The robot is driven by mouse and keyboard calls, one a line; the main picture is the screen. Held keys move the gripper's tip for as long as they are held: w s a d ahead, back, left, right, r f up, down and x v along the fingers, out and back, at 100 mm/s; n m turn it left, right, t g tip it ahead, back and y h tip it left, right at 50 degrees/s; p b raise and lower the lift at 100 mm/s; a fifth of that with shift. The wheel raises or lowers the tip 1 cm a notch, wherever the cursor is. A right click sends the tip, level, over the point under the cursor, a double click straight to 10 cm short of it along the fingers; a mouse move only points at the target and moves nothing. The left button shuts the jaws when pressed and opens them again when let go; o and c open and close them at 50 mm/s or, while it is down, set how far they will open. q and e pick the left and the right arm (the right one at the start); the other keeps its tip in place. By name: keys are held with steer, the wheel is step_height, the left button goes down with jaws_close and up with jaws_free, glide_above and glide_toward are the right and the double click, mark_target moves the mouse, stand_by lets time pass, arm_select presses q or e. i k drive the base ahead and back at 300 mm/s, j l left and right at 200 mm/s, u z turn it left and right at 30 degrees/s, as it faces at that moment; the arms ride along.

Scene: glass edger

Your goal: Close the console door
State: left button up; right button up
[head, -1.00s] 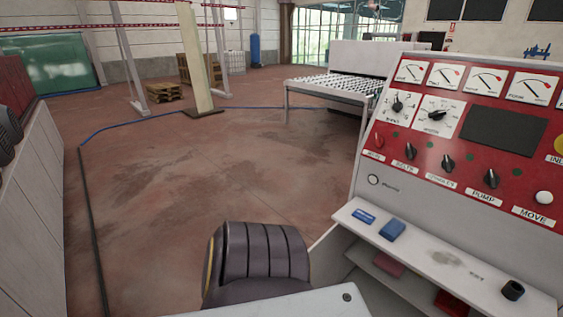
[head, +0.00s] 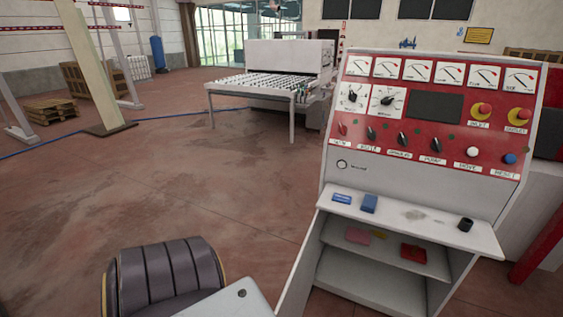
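The console (head: 400,182) stands right of centre, with a red panel of gauges, knobs and buttons on its sloped front. Below its shelf (head: 420,224) the lower cabinet is open and its inner shelves show. The console door (head: 297,272) appears as a pale panel at the cabinet's left side, swung outward towards me and seen nearly edge-on. Its lower end is cut off by the bottom of the picture, and no handle shows. Neither of my grippers is in view.
A blue box (head: 369,204) and a dark cup (head: 466,224) sit on the console's shelf. A red box (head: 413,253) lies inside the cabinet. A roller table (head: 252,85) stands behind. The floor (head: 200,190) left of the console is mostly clear.

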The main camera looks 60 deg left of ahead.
mark_target(294, 297)
steer(key=k+j, duration=0.25)
steer(key=j, duration=0.15)
steer(key=k+j, duration=0.2)
steer(key=j, duration=0.2)
steer(key=k+j, duration=0.15)
steer(key=j, duration=0.2)
steer(key=k+j, duration=0.1)
steer(key=j, duration=0.25)
steer(key=k+j, duration=0.15)
steer(key=j, duration=0.25)
steer(key=k+j, duration=0.15)
steer(key=j, duration=0.2)
steer(key=k+j, duration=0.1)
steer(key=j, duration=0.25)
